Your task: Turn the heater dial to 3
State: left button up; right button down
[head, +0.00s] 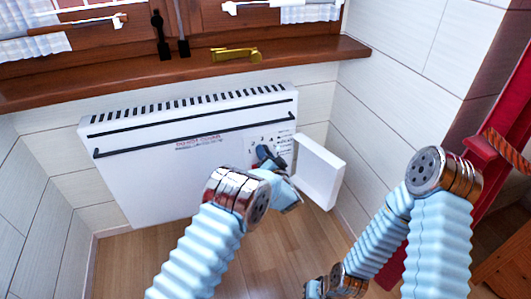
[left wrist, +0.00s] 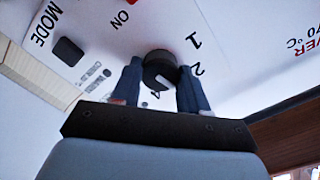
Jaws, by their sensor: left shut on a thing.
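The white heater (head: 190,165) hangs on the wall under the window sill. Its control panel is at its right end. In the left wrist view, the round black dial (left wrist: 160,66) sits between the two dark fingers of my left gripper (left wrist: 158,85). The printed ON, 1, 2 and part of a 4 show around the dial; the 3 is not visible. A pale notch shows on the dial's lower side, but I cannot tell which number it marks. In the head view, my left gripper (head: 268,157) is at the panel and hides the dial. My right gripper's fingers do not show.
A white flap (head: 320,172) stands open right of the panel, close to my left gripper. A black square button (left wrist: 68,51) is near the word MODE. The wooden sill (head: 180,75) with a brass thing (head: 236,55) runs above the heater. The wood floor below is clear.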

pick_arm(q)
jog(key=shift+m+p, duration=0.3)
jog(key=shift+m, duration=0.8)
jog(key=shift+f, duration=0.1)
jog(key=o, duration=1.1)
jog(key=shift+c, duration=0.2)
jog(key=v, duration=1.4)
jog(key=shift+p, duration=0.45)
